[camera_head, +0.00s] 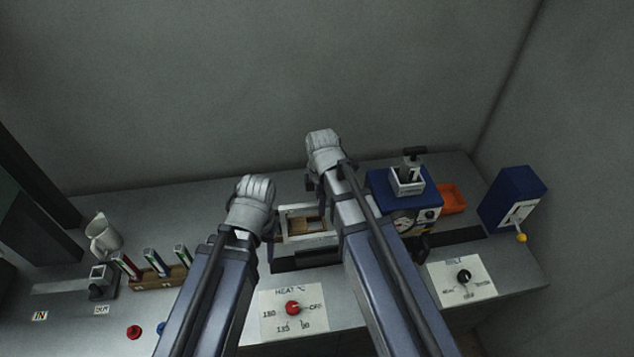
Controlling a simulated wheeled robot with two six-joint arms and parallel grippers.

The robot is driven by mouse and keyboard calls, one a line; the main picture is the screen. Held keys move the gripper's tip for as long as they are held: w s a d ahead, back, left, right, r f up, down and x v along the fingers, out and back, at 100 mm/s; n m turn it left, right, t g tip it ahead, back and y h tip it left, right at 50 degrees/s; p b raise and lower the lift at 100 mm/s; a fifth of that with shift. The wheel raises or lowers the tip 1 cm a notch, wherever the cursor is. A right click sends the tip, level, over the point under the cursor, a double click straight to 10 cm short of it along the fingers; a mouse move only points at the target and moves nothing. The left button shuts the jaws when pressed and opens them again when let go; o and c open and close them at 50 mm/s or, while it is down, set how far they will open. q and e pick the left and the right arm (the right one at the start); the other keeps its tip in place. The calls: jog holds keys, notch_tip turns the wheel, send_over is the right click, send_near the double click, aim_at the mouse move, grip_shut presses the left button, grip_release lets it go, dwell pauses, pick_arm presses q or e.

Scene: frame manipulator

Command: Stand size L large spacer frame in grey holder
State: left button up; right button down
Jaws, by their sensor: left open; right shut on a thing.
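A pale rectangular frame (283,226) stands between my two grippers in the head view, with a brown wooden piece (308,226) showing through its opening. A dark grey block with a slot (305,256) lies just in front of it; I cannot tell if this is the grey holder or whether the frame sits in it. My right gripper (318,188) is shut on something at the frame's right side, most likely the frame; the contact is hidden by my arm. My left gripper (268,225) is open beside the frame's left end, its fingers mostly hidden. No size label is readable.
A blue box (513,198) is far right.

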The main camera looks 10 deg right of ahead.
aim_at(320, 234)
jog(key=shift+w+r, duration=0.1)
jog(key=shift+w, duration=0.15)
jog(key=shift+s, duration=0.15)
jog(key=shift+f+b, duration=0.85)
notch_tip(320, 234, down, 12)
jog(key=b, duration=1.1)
jog(key=shift+r+b, duration=0.15)
jog(key=shift+b, duration=0.2)
jog(key=shift+f+b, duration=0.25)
jog(key=shift+b, duration=0.05)
jog(key=c, duration=0.7)
grip_release()
